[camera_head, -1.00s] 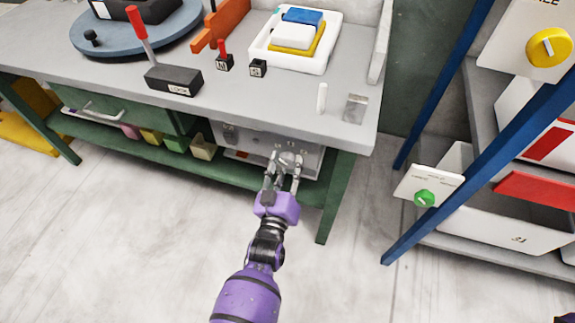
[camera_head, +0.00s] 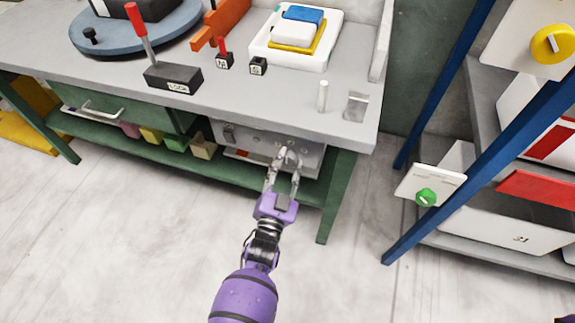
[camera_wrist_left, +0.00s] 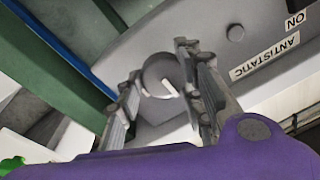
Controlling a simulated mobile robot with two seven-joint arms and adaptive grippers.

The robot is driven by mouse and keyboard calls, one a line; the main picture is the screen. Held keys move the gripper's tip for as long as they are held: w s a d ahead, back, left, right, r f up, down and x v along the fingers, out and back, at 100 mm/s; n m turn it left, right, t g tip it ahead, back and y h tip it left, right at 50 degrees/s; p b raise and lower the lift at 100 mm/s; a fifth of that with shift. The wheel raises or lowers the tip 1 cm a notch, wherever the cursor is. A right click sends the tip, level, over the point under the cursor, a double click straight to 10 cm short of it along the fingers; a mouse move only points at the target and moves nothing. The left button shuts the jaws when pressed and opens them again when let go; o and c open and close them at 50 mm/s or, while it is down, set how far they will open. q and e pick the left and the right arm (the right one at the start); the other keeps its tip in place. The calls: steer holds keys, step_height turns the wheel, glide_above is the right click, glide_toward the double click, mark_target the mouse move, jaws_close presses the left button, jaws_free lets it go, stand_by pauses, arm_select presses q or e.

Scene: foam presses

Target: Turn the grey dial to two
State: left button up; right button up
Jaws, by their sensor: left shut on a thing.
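The grey dial (camera_wrist_left: 160,74) sits on the front of a light grey panel (camera_head: 236,133) under the workbench. In the left wrist view it is round with a white pointer mark, and the panel carries "ANTISTATIC" and "ON" labels. My left gripper (camera_head: 284,160) reaches in from below, its fingers on either side of the dial and shut on it. In the left wrist view the gripper's fingers (camera_wrist_left: 158,88) flank the dial. In the head view the fingers partly hide the dial.
The green bench leg (camera_head: 336,195) stands just right of the panel. A blue-framed rack on the right holds a green dial (camera_head: 426,197) and a yellow dial (camera_head: 551,44). The grey benchtop (camera_head: 290,105) overhangs the panel. The floor in front is clear.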

arm_select(q)
steer(key=shift+s+d+f+m, duration=0.1)
steer(key=shift+d+f+m, duration=0.1)
steer(key=shift+m, duration=0.3)
steer(key=o, duration=1)
steer(key=shift+c, duration=0.2)
steer(key=shift+o, duration=0.5)
steer(key=shift+a, duration=0.1)
steer(key=shift+s+a, duration=0.1)
steer(key=shift+s, duration=0.1)
steer(key=r+v, duration=0.1)
steer(key=v, duration=1)
steer(key=shift+s+f, duration=0.25)
steer(key=shift+f, duration=0.2)
